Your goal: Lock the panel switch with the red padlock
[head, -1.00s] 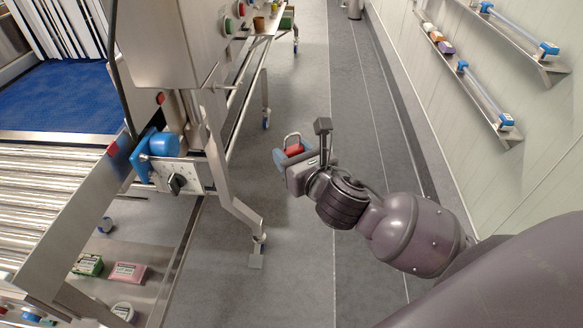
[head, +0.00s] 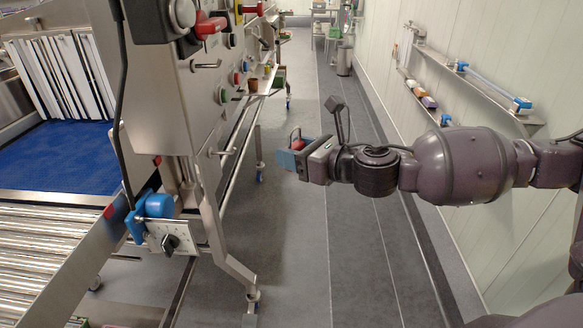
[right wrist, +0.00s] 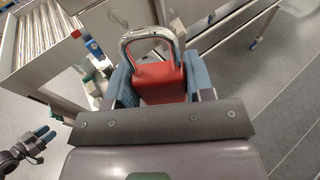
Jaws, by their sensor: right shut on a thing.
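The red padlock (right wrist: 160,84) is between the blue fingers of my right gripper (right wrist: 161,78), which is shut on its body. Its metal shackle (right wrist: 148,35) points away from the gripper; I cannot tell if it is open. In the head view my right gripper (head: 291,158) is in the aisle right of the steel panel (head: 160,90), apart from it, with a bit of the red padlock (head: 297,146) showing. A red-handled switch (head: 209,26) is high on the panel. My left gripper (right wrist: 38,142) is at the left edge of the right wrist view, too small to judge.
A blue motor-like part (head: 155,206) and a plate with a black knob (head: 170,243) are below the panel, beside the roller conveyor (head: 40,245). Buttons and handles stick out from the panel. A wall shelf (head: 470,85) is at the right. The aisle floor (head: 300,260) is clear.

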